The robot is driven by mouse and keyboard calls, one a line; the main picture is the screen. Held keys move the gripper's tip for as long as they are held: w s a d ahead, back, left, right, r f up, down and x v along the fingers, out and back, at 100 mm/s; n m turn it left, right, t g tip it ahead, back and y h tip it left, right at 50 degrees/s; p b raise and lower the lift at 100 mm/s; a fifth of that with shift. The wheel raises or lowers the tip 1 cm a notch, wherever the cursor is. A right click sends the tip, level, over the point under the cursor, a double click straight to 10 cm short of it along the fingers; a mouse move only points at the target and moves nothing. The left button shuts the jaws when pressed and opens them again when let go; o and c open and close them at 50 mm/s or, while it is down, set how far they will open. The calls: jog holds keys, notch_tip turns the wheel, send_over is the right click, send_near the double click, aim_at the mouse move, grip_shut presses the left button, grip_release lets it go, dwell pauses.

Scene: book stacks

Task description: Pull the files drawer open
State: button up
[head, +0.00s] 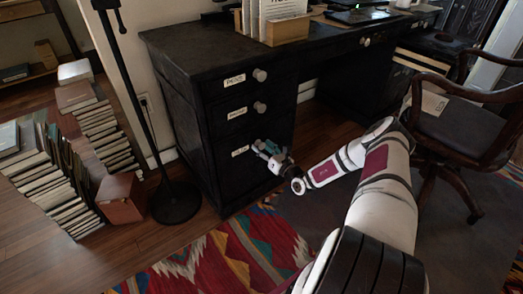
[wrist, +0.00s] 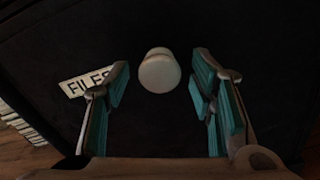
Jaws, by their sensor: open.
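The files drawer (head: 228,174) is the lowest and tallest drawer in the left pedestal of the black desk. It looks shut, flush with the desk front. Its white label reading FILES (wrist: 86,82) and its round white knob (wrist: 159,71) show in the wrist view. My gripper (head: 264,148) is at the drawer front in the head view and hides the knob there. In the wrist view my gripper (wrist: 160,88) has its teal-padded fingers apart, one on each side of the knob. Neither finger visibly touches the knob.
Two labelled drawers with white knobs, the upper (head: 259,75) and the middle (head: 259,107), sit above. A black lamp stand (head: 175,201) and book stacks (head: 45,180) are at left. A wooden chair (head: 470,120) is at right. A patterned rug (head: 235,255) lies in front.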

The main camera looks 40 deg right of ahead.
jog(key=shift+w, duration=0.65)
grip_shut()
